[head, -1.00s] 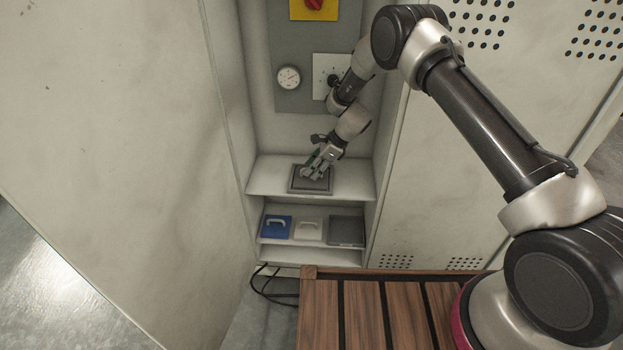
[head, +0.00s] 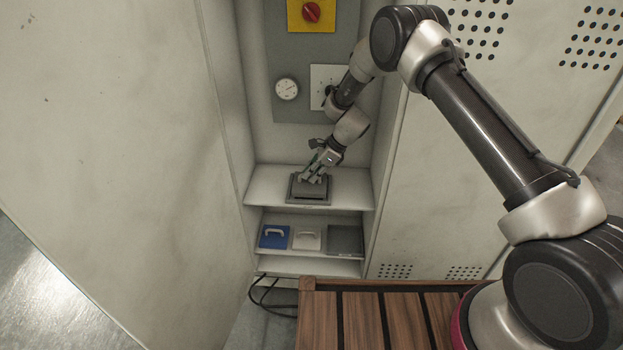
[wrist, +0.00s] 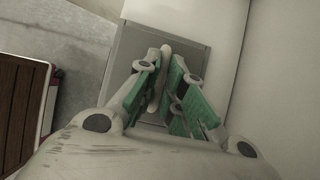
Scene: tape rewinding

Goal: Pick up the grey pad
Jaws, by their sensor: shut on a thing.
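The grey pad (head: 312,190) is at the upper shelf of the cabinet, over a darker grey square base (head: 308,202). My gripper (head: 313,178) reaches down onto it from above. In the wrist view, my gripper's green-lined fingers (wrist: 164,75) are shut on the pad's pale upright handle (wrist: 157,92), one on each side. The pad looks slightly raised from the base, but I cannot tell whether they still touch. The fingers hide part of the pad.
The shelf below holds a blue pad (head: 273,237) with a handle, a white pad (head: 306,239) with a handle, and a dark grey square (head: 345,239). Cabinet walls stand close on both sides. A slatted wooden surface (head: 360,315) lies in front.

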